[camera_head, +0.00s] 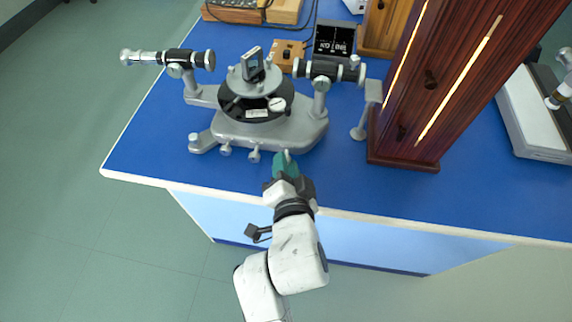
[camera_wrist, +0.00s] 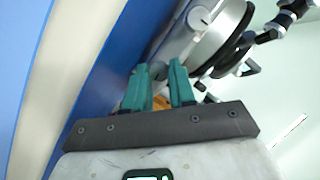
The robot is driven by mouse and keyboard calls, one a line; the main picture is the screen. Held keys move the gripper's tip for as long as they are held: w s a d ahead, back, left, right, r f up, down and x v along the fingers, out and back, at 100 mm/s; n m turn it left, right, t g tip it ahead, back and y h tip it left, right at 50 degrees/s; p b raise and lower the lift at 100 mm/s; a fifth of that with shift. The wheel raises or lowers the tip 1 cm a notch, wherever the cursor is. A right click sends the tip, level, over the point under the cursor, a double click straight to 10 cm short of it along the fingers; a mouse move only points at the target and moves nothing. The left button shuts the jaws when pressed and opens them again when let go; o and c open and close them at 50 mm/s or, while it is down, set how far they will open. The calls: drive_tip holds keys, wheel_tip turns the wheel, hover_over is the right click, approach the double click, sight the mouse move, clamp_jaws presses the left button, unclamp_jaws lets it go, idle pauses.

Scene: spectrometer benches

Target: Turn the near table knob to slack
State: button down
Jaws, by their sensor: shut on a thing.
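A grey spectrometer (camera_head: 268,130) stands on the blue bench, with a round black table carrying a small prism holder (camera_head: 252,64). Small knobs stick out along the front of its base. My gripper (camera_head: 285,160) is at the front right of that base, its teal fingers shut on a small pale knob (camera_head: 288,154), seemingly the near table knob. The fingers hide most of this knob. In the wrist view, my gripper (camera_wrist: 159,78) has a finger on each side of a narrow gap at the grey base. The knob's setting cannot be read.
Two other knobs (camera_head: 225,150) (camera_head: 254,156) sit left of my gripper. A dark wooden cabinet (camera_head: 420,110) stands to the right. A black display box (camera_head: 335,38) is behind. The bench's pale front edge (camera_head: 400,224) runs below; bare blue bench top lies front right.

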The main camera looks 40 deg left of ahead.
drive_tip(key=n+h, duration=0.1)
drive_tip(key=n, duration=0.1)
drive_tip(key=shift+a+r+n+h+p, duration=0.1)
drive_tip(key=shift+n+h+p, duration=0.2)
drive_tip(key=shift+p, duration=0.1)
drive_tip(key=n+t+h, duration=0.1)
drive_tip(key=n+h, duration=0.1)
drive_tip(key=n, duration=0.1)
drive_tip(key=shift+s+a, duration=0.15)
drive_tip(key=n+t+h, duration=0.1)
drive_tip(key=n+h, duration=0.1)
drive_tip(key=n, duration=0.1)
drive_tip(key=shift+s+a+t+b, duration=0.1)
drive_tip(key=shift+a+t+b, duration=0.05)
drive_tip(key=shift+t+b, duration=0.25)
drive_tip(key=n, duration=0.1)
drive_tip(key=n+t+h+b, duration=0.1)
drive_tip(key=n, duration=0.1)
drive_tip(key=shift+s+a+f+n+h, duration=0.1)
drive_tip(key=shift+f+n+h, duration=0.1)
drive_tip(key=shift+n+h, duration=0.1)
idle(0.4)
drive_tip(key=c, duration=1.2)
unclamp_jaws()
drive_tip(key=shift+t, duration=0.3)
drive_tip(key=shift+s+r, duration=0.1)
